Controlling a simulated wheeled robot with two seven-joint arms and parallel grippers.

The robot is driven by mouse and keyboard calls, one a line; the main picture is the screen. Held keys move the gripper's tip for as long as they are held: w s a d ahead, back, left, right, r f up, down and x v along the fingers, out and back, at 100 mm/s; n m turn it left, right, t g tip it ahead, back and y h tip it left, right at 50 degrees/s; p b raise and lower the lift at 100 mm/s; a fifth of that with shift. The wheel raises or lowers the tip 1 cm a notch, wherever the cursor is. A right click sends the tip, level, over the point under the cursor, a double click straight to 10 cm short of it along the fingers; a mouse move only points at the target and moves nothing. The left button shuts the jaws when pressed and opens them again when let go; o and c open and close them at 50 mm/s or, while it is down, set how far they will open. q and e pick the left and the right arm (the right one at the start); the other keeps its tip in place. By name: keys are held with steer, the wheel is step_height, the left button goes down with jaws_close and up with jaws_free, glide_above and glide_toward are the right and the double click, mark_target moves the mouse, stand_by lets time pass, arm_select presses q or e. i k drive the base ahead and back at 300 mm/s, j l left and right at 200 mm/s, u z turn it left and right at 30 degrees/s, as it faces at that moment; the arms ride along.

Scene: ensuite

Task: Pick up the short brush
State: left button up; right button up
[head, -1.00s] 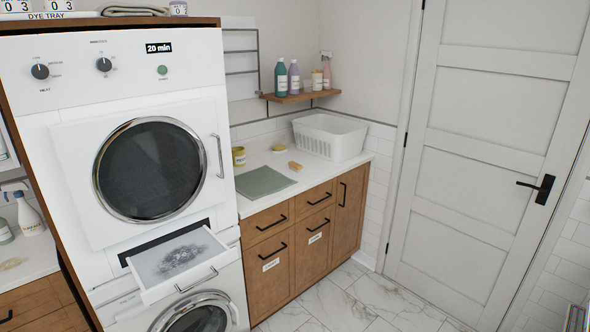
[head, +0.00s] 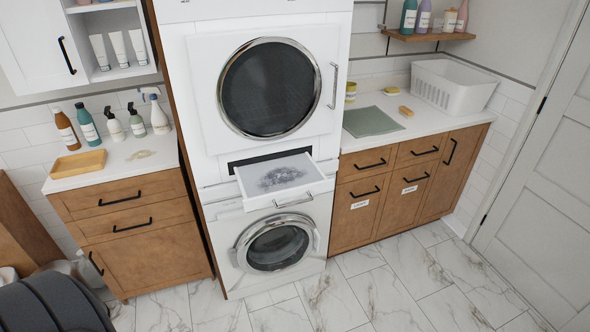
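A small tan, wooden-looking block (head: 406,112) lies on the right-hand white counter, to the right of the grey-green mat (head: 371,121). It could be the short brush, but it is too small to tell and I see no clear bristles. Neither of my grippers is in view.
A stacked washer and dryer stands mid-view, its lint-covered drawer (head: 281,178) pulled out. The right counter holds a white basket (head: 452,88), yellow item (head: 391,91) and yellow tin (head: 351,92). The left counter (head: 110,166) holds bottles and a tan tray (head: 78,163). Tiled floor lies clear in front.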

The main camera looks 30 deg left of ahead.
mark_target(404, 112)
steer(key=i+l+u, duration=0.3)
steer(key=i+l, duration=0.45)
